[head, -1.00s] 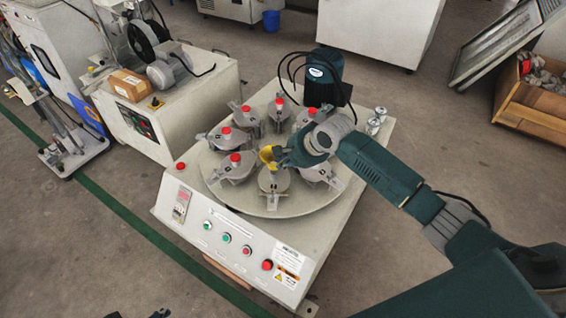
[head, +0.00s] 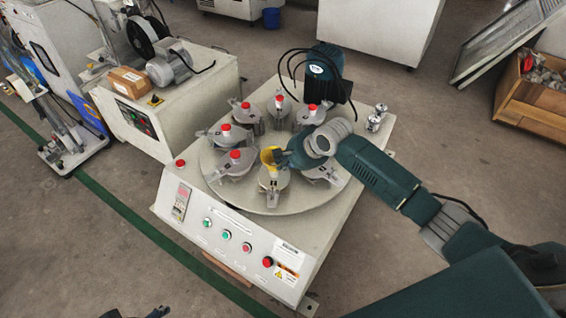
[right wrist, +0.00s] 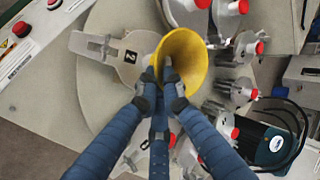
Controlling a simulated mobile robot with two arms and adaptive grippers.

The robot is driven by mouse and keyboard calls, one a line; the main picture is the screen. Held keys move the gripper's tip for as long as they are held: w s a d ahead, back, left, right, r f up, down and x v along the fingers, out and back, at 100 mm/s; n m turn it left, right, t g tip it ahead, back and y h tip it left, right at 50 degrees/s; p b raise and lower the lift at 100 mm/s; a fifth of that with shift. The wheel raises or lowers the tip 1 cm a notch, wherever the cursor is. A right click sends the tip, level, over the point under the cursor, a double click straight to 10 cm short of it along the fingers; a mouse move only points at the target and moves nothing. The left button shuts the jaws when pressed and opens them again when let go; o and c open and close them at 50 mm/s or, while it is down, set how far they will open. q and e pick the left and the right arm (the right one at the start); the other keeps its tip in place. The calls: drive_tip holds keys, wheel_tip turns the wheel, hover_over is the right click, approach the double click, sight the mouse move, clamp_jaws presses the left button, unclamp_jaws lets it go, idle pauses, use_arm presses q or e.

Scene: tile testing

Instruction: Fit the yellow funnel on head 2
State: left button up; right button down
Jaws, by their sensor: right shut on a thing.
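The yellow funnel (head: 267,156) is held by my right gripper (head: 284,158) above the turntable. In the right wrist view my right gripper (right wrist: 168,85) is shut on the near wall of the funnel (right wrist: 186,48), and its wide mouth faces the camera. Head 2 (head: 273,180) is the grey head at the front of the turntable; its label "2" shows on the head in the right wrist view (right wrist: 128,62). The funnel overlaps the rear part of head 2. Whether it touches the head is hidden. Dark tips, likely my left gripper (head: 138,313), show at the bottom edge.
Several other grey heads with red caps, such as one at the left (head: 235,164), ring the turntable (head: 285,208) close to the funnel. A dark green motor (head: 322,72) stands behind. The control panel (head: 225,237) is in front.

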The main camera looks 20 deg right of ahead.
use_arm(q)
drive_tip(key=shift+s+a+r+g+p, duration=0.1)
drive_tip(key=shift+s+g+p, duration=0.1)
drive_tip(key=shift+s, duration=0.15)
drive_tip(key=shift+s+a+g+p, duration=0.1)
drive_tip(key=shift+s+p, duration=0.05)
drive_tip(key=shift+s, duration=0.2)
drive_tip(key=shift+s+a, duration=0.1)
drive_tip(key=shift+s, duration=0.15)
drive_tip(key=shift+s, duration=0.15)
drive_tip(key=shift+s+a+g+p, duration=0.1)
drive_tip(key=shift+s+g+p, duration=0.15)
drive_tip(key=shift+g+p, duration=0.05)
drive_tip(key=shift+r, duration=0.15)
idle(0.4)
use_arm(e)
drive_tip(key=shift+p, duration=0.5)
